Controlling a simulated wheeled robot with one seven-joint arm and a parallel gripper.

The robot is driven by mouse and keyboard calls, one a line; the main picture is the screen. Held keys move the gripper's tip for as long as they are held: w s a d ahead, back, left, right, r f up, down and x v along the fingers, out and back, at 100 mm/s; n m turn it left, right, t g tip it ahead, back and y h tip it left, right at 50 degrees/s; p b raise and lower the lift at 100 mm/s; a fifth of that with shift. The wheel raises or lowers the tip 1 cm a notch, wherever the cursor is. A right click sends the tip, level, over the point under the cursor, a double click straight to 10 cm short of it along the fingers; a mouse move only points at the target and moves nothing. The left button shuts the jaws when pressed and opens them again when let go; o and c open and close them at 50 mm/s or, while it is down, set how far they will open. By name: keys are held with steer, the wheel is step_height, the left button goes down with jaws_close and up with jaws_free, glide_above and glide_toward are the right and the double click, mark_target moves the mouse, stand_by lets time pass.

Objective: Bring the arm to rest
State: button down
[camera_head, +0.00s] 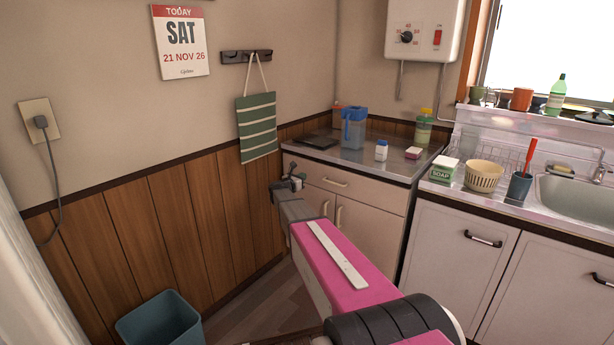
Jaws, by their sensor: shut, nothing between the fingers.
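My arm, pink and white with dark joints, reaches from the bottom right up towards the counter corner. My gripper (296,182) is at its far end, small in the view, in front of the left end of the cabinet (326,212). It is shut and empty. It looks close to the cabinet's upper left edge, but I cannot tell whether it touches. My arm hides part of the cabinet front and floor.
A blue pitcher (354,128), a small white bottle (381,151) and a dark flat item (318,141) stand on the steel counter (362,156). A bin (160,322) stands at lower left. A sink (580,198) is at right.

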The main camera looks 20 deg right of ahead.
steer(key=s+a+f+n+t+y, duration=0.1)
steer(key=s+a+f+n+y, duration=0.2)
steer(key=s+a+n+y, duration=0.9)
steer(key=s+a+f+n+t+y, duration=0.15)
steer(key=s+a+n+y, duration=0.4)
steer(key=n, duration=1.25)
steer(key=s+d+f+n+g+h, duration=0.1)
steer(key=s+f+n+g, duration=0.3)
steer(key=s, duration=0.9)
steer(key=s+d+f+n+g+h, duration=0.1)
steer(key=s+f+n+g, duration=0.3)
steer(key=s+n+g, duration=0.5)
steer(key=s+n+h, duration=0.1)
steer(key=s+n, duration=0.2)
steer(key=s, duration=0.2)
steer(key=shift+s+d+n, duration=0.25)
steer(key=shift+s+n, duration=0.05)
steer(key=shift+n, duration=0.1)
